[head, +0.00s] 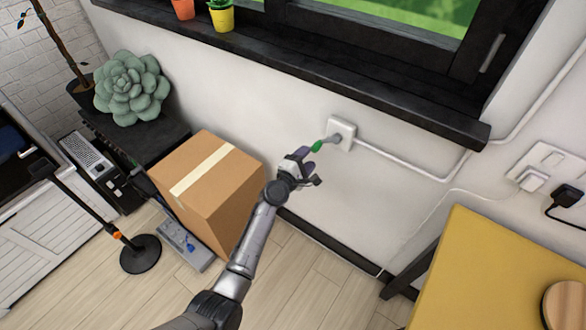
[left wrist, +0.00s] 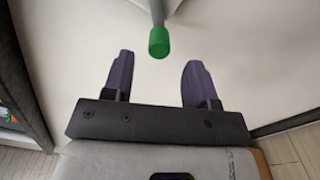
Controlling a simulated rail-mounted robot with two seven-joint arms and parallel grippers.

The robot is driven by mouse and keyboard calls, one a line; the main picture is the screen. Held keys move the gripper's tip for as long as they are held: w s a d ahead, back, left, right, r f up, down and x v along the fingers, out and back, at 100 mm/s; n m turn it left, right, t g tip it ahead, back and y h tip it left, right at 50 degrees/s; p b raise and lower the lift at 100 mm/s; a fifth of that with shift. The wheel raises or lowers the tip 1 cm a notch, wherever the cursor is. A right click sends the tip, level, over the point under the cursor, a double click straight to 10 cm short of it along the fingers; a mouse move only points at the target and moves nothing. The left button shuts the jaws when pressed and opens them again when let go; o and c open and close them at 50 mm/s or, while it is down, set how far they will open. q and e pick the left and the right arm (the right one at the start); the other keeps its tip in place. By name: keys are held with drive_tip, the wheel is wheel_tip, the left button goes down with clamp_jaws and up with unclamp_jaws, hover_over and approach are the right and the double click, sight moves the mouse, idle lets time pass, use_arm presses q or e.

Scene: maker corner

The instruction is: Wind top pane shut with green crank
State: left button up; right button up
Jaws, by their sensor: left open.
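The green crank handle (head: 316,146) sticks out on a grey arm from a white wall box (head: 341,131) below the window sill. In the left wrist view the green knob (left wrist: 159,43) lies just beyond the fingertips, between their lines and a little above them. My left gripper (head: 305,161) is open and empty, close to the knob and apart from it; its two purple fingers (left wrist: 159,74) show in the left wrist view. The window pane (head: 420,12) is only partly in view at the top, and I cannot tell how far it stands open. My right gripper is not in view.
A cardboard box (head: 208,182) stands beside my left arm. A black sill (head: 300,62) with small pots (head: 221,17) runs above the crank. A yellow table (head: 500,272) stands at the right. A white conduit (head: 410,168) runs along the wall.

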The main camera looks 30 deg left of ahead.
use_arm(q)
drive_tip(key=s+a+p, duration=0.1)
drive_tip(key=s, duration=0.6)
drive_tip(key=shift+s+p, duration=0.35)
